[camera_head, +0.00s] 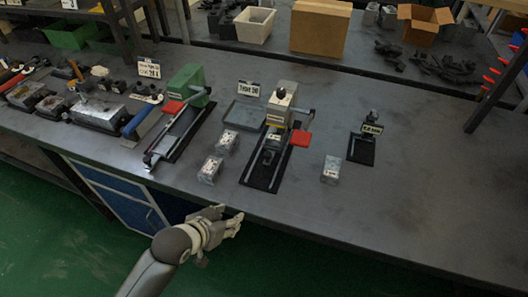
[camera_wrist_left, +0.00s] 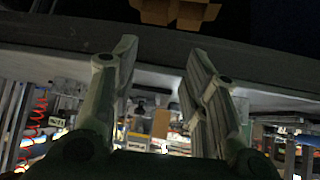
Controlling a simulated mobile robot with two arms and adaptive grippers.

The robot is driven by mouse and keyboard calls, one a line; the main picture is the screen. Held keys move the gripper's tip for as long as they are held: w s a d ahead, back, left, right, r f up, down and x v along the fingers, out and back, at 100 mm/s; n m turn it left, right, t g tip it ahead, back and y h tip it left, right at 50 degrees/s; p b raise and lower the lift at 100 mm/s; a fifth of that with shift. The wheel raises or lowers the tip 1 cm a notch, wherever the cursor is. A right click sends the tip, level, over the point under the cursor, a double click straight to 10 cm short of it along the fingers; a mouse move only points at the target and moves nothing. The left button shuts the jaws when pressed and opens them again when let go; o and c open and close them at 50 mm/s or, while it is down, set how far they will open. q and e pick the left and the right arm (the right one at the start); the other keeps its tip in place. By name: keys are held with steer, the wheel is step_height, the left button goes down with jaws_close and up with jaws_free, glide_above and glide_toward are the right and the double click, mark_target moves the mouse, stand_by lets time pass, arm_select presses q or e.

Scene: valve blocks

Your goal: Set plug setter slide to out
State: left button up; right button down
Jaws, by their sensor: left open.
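The station labels are too small to read surely, so I cannot tell which one is the plug setter. The middle station (camera_head: 268,160) has a black base with rails, a grey and cream upright head and a red pad at its right. The green station (camera_head: 185,88) to its left has a red pad and a long rail base. A small black station (camera_head: 362,148) stands at the right. My left gripper (camera_head: 232,220) is open and empty at the table's front edge, apart from all stations. Its two spread fingers also show in the left wrist view (camera_wrist_left: 160,60).
Two metal blocks (camera_head: 210,169) (camera_head: 229,140) lie left of the middle station, and another block (camera_head: 330,169) lies to its right. A grey tray (camera_head: 244,113) sits behind. Tools crowd the table's left end. The table's right part (camera_head: 440,200) is clear.

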arm_select(q)
steer(key=w+d+r, duration=0.1)
steer(key=w+d+r+m+t+h, duration=0.1)
steer(key=w, duration=0.1)
steer(key=w+d+r+h, duration=0.1)
steer(key=w+r, duration=0.1)
steer(key=shift+w+d+m, duration=0.15)
steer(key=shift+m, duration=0.15)
steer(key=m+t+h, duration=0.1)
steer(key=h, duration=0.1)
glide_toward(266, 155)
steer(key=shift+s+a+f, duration=0.1)
steer(key=shift+s+a, duration=0.1)
steer(key=shift+s, duration=0.25)
steer(key=shift+s+a+f, duration=0.1)
steer(key=shift+s+a, duration=0.1)
steer(key=shift+s, duration=0.2)
steer(key=shift+w+r+t+h, duration=0.15)
steer(key=shift+w+t+h, duration=0.15)
steer(key=shift+w, duration=0.2)
steer(key=x, duration=1)
steer(key=shift+w+d, duration=0.1)
steer(key=shift+d, duration=0.1)
steer(key=shift+c, duration=0.2)
jaws_close()
